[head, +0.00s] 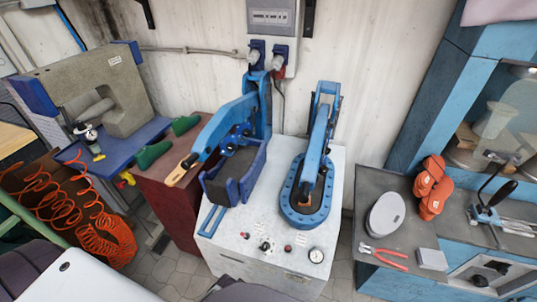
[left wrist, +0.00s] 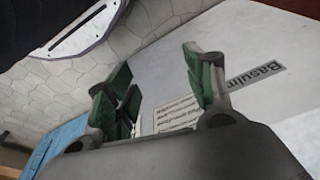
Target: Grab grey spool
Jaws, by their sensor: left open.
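A light grey, rounded, disc-faced thing (head: 385,215) stands on the dark grey bench top at the right in the head view. It looks like the grey spool, though its full shape is not clear. It does not show in the left wrist view. My left gripper (left wrist: 158,80) shows in the left wrist view with its two green-padded fingers apart and nothing between them. Behind the fingers is a pale panel (left wrist: 255,55) with dark lettering. Neither gripper shows in the head view.
Orange stacked parts (head: 432,188), red-handled pliers (head: 385,258) and a small grey block (head: 432,259) surround the grey thing. A white press cabinet (head: 255,250) with blue machines stands left of the bench, across a narrow floor gap.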

